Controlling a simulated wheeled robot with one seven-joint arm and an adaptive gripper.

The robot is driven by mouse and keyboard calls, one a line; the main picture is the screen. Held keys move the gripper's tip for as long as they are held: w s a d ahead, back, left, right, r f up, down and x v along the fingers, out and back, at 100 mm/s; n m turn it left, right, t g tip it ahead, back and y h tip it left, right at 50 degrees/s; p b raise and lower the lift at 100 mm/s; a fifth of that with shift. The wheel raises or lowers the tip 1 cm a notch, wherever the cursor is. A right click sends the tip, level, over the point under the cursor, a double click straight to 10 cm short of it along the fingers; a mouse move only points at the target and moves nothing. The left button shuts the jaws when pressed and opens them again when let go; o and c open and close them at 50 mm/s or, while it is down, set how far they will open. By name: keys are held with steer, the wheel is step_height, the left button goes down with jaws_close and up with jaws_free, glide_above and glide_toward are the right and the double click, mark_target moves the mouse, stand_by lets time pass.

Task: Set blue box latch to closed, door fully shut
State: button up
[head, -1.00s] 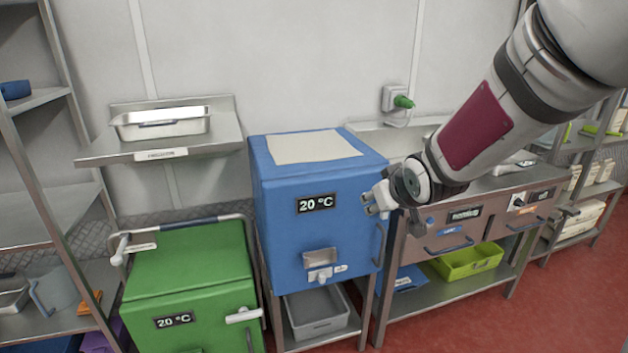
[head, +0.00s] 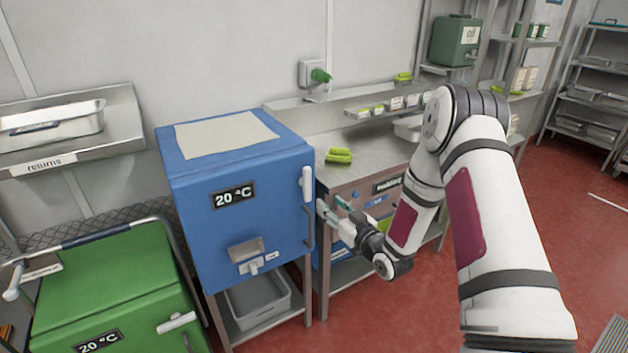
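The blue box (head: 238,211) stands on a metal stand left of the middle, with a "20 °C" label on its front. Its front door looks flush with the body, with no gap that I can see. The white latch (head: 306,185) is at the door's upper right edge, its lever upright. A dark blue handle (head: 309,227) sits just below it. My gripper (head: 331,209) is just right of the latch and handle, fingers pointing left toward the box. The fingers look apart, with nothing between them. Whether a fingertip touches the box is unclear.
A green box (head: 120,292) with a white lever stands at the lower left. A grey bin (head: 260,303) is under the blue box. A metal counter (head: 378,156) with drawers stands close behind my gripper. Red floor (head: 400,325) is open in front.

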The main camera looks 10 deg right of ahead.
mark_target(309, 184)
steer(key=shift+b+x, duration=3.5)
steer(key=shift+x, duration=3.2)
steer(key=shift+w+f, duration=0.1)
steer(key=shift+w, duration=0.05)
